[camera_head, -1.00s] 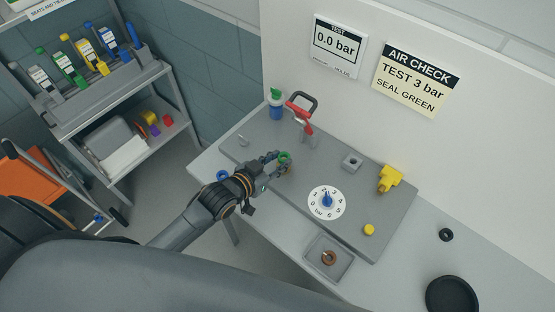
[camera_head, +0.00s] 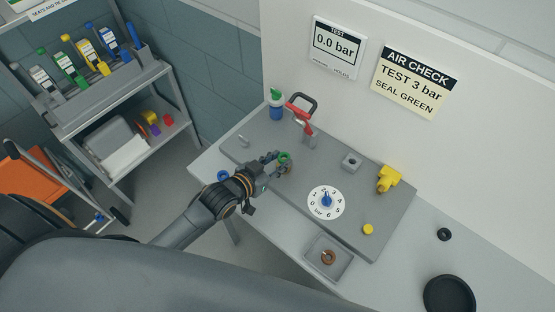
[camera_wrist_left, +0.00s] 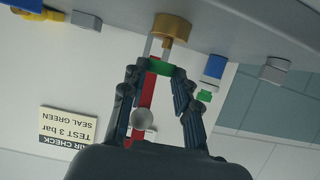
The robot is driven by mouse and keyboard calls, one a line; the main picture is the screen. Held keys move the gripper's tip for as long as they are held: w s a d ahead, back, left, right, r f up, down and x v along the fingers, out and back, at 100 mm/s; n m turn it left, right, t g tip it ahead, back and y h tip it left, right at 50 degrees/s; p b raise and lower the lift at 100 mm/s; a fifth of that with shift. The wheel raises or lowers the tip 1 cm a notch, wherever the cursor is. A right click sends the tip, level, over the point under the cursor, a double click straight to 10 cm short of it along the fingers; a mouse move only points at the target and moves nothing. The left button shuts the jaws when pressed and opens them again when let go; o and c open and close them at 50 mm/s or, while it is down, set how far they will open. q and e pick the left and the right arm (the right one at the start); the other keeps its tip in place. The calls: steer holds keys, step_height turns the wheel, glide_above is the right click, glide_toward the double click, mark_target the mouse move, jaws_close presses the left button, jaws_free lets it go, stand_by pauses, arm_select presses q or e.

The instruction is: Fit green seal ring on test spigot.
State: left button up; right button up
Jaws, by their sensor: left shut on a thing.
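My left gripper (camera_head: 281,161) is shut on the green seal ring (camera_head: 285,156) above the left part of the grey test plate (camera_head: 258,143). In the left wrist view, the ring (camera_wrist_left: 160,69) sits between the two fingertips (camera_wrist_left: 159,77). The brass-coloured test spigot (camera_wrist_left: 172,27) is close beyond the ring, slightly to its right. The ring looks a little apart from the spigot, but I cannot tell whether they touch. In the head view the fingers mostly hide the spigot. My right gripper is not in view.
A red-handled clamp (camera_head: 302,119) and a green-capped blue bottle (camera_head: 276,105) stand behind the gripper. A blue ring (camera_head: 223,176) lies to its left. The dial (camera_head: 326,202), yellow valve (camera_head: 389,178) and tray (camera_head: 343,268) with a brown ring are to the right. The sign reads 0.0 bar (camera_head: 338,45).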

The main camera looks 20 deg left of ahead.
arm_select(q)
steer(key=shift+f+b, duration=0.85)
steer(key=shift+f, duration=0.45)
steer(key=o, duration=0.9)
steer(key=v, duration=1.2)
